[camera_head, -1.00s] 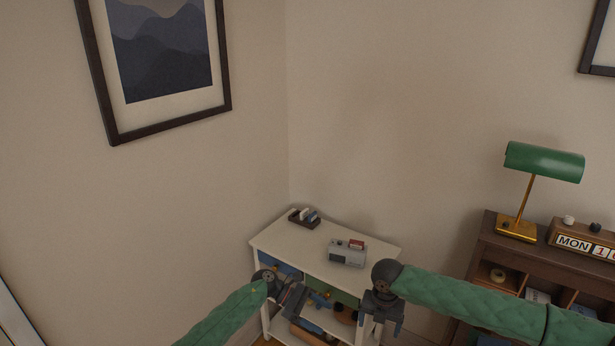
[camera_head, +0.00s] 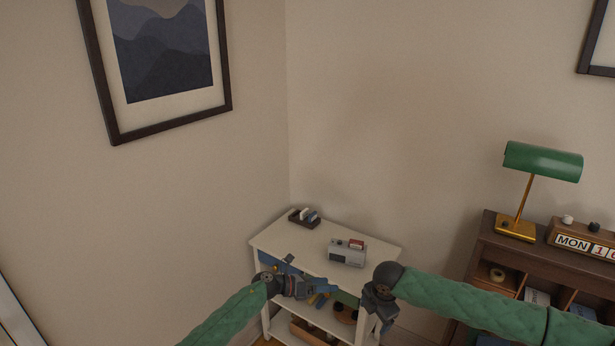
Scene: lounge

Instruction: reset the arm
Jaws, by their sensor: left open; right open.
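My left arm, in a green sleeve, comes in from the lower left. Its gripper (camera_head: 322,287) is open, points right and shows in front of the front of a white shelf unit (camera_head: 322,252). My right arm, also green-sleeved, comes in from the right. Its gripper (camera_head: 386,322) is open, points down and shows at the unit's right front corner. I see nothing held in either gripper. The two grippers are apart, with a small gap between them in the picture.
A grey device (camera_head: 347,254) and a dark tray with small items (camera_head: 303,219) stand on the white unit. A brown desk (camera_head: 497,259) with a green lamp (camera_head: 543,162) and a calendar block (camera_head: 585,241) stands at right. Walls meet behind the unit.

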